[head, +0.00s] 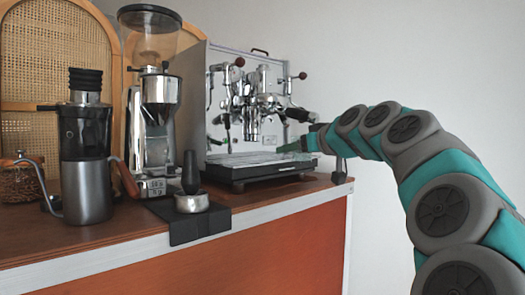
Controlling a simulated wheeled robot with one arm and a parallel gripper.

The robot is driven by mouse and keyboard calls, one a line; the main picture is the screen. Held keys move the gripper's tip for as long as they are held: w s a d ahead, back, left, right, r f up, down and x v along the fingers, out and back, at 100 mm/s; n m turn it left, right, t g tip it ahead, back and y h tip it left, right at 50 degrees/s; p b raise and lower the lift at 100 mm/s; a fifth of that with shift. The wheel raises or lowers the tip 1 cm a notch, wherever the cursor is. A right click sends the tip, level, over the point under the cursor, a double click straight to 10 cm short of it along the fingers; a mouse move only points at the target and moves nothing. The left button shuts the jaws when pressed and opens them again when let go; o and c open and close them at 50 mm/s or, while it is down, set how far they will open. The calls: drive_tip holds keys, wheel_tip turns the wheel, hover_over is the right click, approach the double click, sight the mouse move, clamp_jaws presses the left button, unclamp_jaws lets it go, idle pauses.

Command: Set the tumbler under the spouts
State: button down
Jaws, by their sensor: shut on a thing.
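The espresso machine (235,95) stands at the right end of the cart, with its spouts (251,132) above the drip tray (245,158). My arm reaches in from the right. My gripper (297,146) is low over the right part of the tray, to the right of the spouts. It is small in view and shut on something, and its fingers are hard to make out. The tumbler does not show clearly anywhere on the cart. What little shows at my gripper's tip is too small to tell its shape or whether it touches the tray.
A chrome grinder (160,105) stands left of the machine. A dark hand grinder (85,150) stands further left, near a basket (20,182). The machine's knobs and steam wand are close to my gripper.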

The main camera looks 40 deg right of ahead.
drive_tip(key=r+x, duration=0.1)
drive_tip(key=x, duration=0.4)
drive_tip(key=r+p+x, duration=0.1)
drive_tip(key=x, duration=0.4)
drive_tip(key=r+x, duration=0.1)
drive_tip(key=x, duration=0.4)
drive_tip(key=shift+w+r, duration=0.1)
drive_tip(key=shift+w, duration=0.35)
drive_tip(key=shift+f, duration=0.25)
drive_tip(key=shift+c, duration=0.4)
unclamp_jaws()
drive_tip(key=shift+r, duration=0.2)
drive_tip(key=v, duration=1.2)
